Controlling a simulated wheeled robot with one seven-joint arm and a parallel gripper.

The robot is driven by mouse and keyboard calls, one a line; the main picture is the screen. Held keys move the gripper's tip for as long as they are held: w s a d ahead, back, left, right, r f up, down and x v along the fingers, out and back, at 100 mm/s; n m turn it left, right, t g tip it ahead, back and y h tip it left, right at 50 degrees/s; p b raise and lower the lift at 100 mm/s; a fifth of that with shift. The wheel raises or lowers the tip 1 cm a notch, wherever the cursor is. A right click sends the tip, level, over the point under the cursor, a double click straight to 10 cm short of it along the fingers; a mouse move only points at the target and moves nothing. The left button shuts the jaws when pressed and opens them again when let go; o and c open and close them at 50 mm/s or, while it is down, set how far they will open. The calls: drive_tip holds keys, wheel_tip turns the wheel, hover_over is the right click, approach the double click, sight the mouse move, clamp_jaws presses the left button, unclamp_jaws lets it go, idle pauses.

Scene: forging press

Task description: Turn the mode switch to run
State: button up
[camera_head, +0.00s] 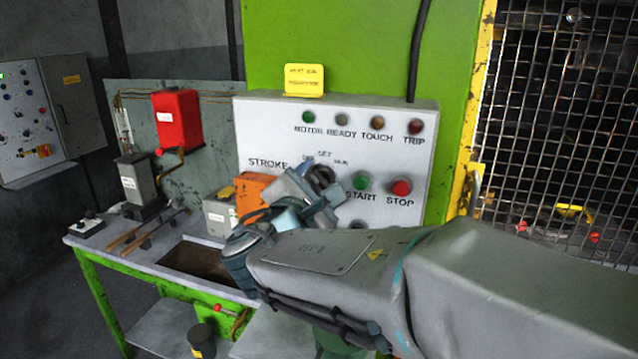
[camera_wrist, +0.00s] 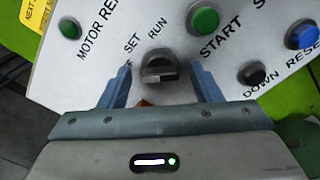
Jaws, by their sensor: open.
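The mode switch (camera_wrist: 160,69) is a dark rotary knob on the white control panel (camera_head: 270,120), with SET and RUN printed above it. In the wrist view its grip bar lies about crosswise to the picture; I cannot tell for sure which mark it points to. In the head view the switch (camera_head: 322,174) is partly hidden behind my gripper (camera_head: 325,190). My gripper (camera_wrist: 158,85) is open, with one blue-grey finger on each side of the switch. The fingers look apart from the knob.
A green START button (camera_wrist: 204,20), a red STOP button (camera_head: 402,187), a DOWN button (camera_wrist: 252,72) and a blue RESET button (camera_wrist: 302,36) sit close by. An orange box (camera_head: 254,190) is left of my gripper. A mesh guard (camera_head: 560,110) stands at the right.

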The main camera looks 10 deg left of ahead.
drive_tip(key=c, duration=1)
